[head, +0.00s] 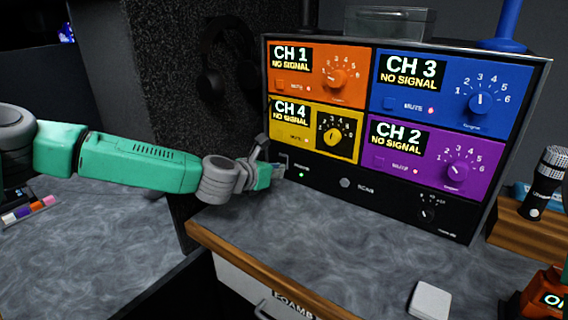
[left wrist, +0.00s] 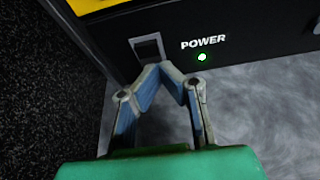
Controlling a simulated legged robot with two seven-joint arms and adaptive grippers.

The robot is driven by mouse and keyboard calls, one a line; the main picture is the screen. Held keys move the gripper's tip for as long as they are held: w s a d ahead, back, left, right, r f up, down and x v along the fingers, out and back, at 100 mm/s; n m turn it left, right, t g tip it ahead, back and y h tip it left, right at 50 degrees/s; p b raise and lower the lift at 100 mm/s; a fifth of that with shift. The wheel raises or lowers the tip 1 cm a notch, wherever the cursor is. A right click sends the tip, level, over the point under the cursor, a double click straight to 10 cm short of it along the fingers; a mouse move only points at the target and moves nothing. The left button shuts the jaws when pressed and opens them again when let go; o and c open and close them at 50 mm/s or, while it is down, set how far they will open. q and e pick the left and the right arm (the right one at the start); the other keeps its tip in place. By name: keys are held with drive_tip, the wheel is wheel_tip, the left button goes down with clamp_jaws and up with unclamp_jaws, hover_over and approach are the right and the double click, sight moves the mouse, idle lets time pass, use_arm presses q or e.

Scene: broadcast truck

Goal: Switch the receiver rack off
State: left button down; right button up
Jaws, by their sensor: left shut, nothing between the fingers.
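The receiver rack (head: 320,180) stands on the grey counter, with orange, blue, yellow and purple channel panels that each read NO SIGNAL. Its power switch (left wrist: 148,48) is a dark rocker in a grey frame at the lower left of the front. The POWER light (left wrist: 202,57) beside it glows green-white; it also shows in the head view (head: 301,175). My left gripper (head: 278,172) is shut and empty, its fingertips (left wrist: 168,68) just below the switch; whether they touch it I cannot tell. In the head view the gripper partly hides the switch. My right gripper is not in view.
A dark speckled partition (head: 180,70) with headphones (head: 228,60) stands left of the rack. A microphone (head: 545,180) on a wooden block is at the right. A white box (head: 430,300) lies near the front. The counter before the rack is mostly clear.

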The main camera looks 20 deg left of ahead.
use_arm(q)
drive_tip(key=shift+w+f, duration=0.1)
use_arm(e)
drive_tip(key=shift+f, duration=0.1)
use_arm(q)
drive_tip(key=shift+w+a+f, duration=0.15)
drive_tip(key=shift+w+a, duration=0.1)
drive_tip(key=shift+a, duration=0.35)
drive_tip(key=shift+w+d+b, duration=0.15)
drive_tip(key=shift+d+b, duration=0.15)
drive_tip(key=shift+d, duration=0.25)
drive_tip(key=shift+a+p+v, duration=0.15)
drive_tip(key=shift+a+v, duration=0.05)
drive_tip(key=shift+v, duration=0.8)
drive_tip(key=shift+a+p+v, duration=0.15)
drive_tip(key=shift+v, duration=0.8)
drive_tip(key=shift+d+v, duration=0.25)
drive_tip(key=shift+v, duration=0.85)
drive_tip(key=shift+s+a, duration=0.15)
drive_tip(key=shift+s, duration=0.25)
drive_tip(key=shift+a, duration=0.1)
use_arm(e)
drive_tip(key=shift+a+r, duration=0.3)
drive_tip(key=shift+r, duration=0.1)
use_arm(q)
drive_tip(key=shift+r+p, duration=0.2)
drive_tip(key=shift+p, duration=0.15)
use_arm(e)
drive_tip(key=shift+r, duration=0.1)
